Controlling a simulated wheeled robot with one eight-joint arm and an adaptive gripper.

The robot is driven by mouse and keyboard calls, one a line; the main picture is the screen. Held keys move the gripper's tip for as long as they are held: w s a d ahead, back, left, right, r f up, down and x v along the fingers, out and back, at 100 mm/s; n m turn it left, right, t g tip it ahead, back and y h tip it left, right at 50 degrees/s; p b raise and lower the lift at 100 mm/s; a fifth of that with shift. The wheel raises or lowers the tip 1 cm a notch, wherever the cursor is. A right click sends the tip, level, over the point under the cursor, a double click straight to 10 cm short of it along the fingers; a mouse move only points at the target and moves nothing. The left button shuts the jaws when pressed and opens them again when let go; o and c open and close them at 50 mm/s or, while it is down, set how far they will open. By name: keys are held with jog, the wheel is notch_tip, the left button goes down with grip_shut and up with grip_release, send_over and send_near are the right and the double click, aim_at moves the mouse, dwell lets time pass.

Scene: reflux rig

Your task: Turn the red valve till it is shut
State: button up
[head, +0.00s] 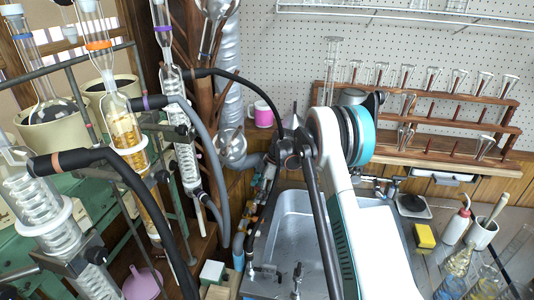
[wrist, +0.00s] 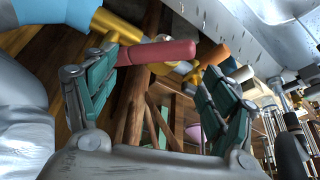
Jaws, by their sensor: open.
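The red valve handle (wrist: 158,52) shows in the wrist view as a red lever beside yellow brass fittings (wrist: 118,27). It lies crosswise near the fingertips of my gripper (wrist: 157,62). My gripper is open, with one finger on each side of the view. The left fingertip overlaps the handle's left end in the picture; I cannot tell whether they touch. Most of the handle shows across the gap between the fingers. In the head view my arm reaches to the wall behind the sink, and I cannot make out the red handle there.
A metal sink (head: 268,238) lies below my arm. Glass condensers (head: 182,120) and black hoses (head: 130,185) crowd the left. A pink mug (head: 263,113) stands behind. A wooden rack (head: 440,115) with glassware is at right, above a yellow sponge (head: 425,236) and a wash bottle (head: 456,226).

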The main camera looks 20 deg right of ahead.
jog(key=a+m, duration=0.1)
jog(key=m, duration=0.1)
jog(key=a+m+t, duration=0.1)
jog(key=m, duration=0.1)
jog(key=shift+w+a+t, duration=0.15)
jog(key=shift+a+t, duration=0.05)
jog(key=shift+t, duration=0.1)
jog(key=a+p+v, duration=0.1)
jog(key=p+v, duration=0.3)
jog(key=v, duration=1.1)
jog(key=s+a+r+m+t+h, duration=0.1)
jog(key=s+a+r+m+h, duration=0.1)
jog(key=s+r, duration=0.9)
jog(key=shift+s+a+r+m+t, duration=0.15)
jog(key=shift+a+r+m+t, duration=0.15)
jog(key=shift+a+r+m, duration=0.75)
jog(key=shift+d+r+m, duration=0.25)
jog(key=shift+d+m, duration=0.1)
